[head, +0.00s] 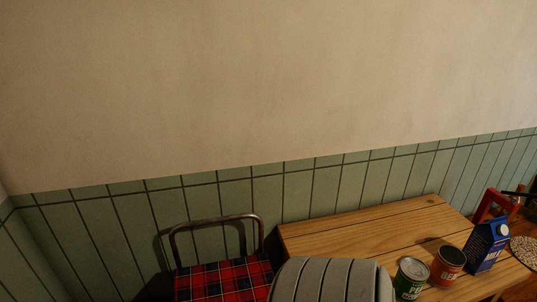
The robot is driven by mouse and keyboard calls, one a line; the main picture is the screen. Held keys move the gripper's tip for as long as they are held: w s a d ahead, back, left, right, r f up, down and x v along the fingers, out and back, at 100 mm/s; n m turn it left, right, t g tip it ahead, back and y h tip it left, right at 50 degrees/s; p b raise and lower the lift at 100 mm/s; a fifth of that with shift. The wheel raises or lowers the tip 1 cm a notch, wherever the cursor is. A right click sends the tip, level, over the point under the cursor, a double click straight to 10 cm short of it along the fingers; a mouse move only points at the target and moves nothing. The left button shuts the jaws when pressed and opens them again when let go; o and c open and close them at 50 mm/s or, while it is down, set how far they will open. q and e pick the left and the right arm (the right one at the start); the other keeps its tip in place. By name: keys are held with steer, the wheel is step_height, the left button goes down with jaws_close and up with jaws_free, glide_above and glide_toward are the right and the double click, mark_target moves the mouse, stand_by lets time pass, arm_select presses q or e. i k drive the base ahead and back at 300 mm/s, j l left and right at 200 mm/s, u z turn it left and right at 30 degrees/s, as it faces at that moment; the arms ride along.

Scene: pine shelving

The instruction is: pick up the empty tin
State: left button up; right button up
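Two tins stand upright on the wooden table (365,228) at the lower right of the head view. The green tin (409,280) has a pale, closed-looking top. The red-brown tin (447,267), with lettering on its label, stands just right of it and has a dark top that looks open. I cannot see down to its bottom, so I cannot confirm that it is empty. Neither of my grippers is in view.
A blue carton (486,247) stands close to the right of the red-brown tin. A pale speckled round thing (525,251) is at the right edge. A grey ribbed backrest (330,281) is before the table; a tartan-seated chair (222,279) is left. The table's back left is clear.

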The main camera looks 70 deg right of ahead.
mark_target(449, 261)
steer(key=z, duration=3.65)
steer(key=i, duration=0.35)
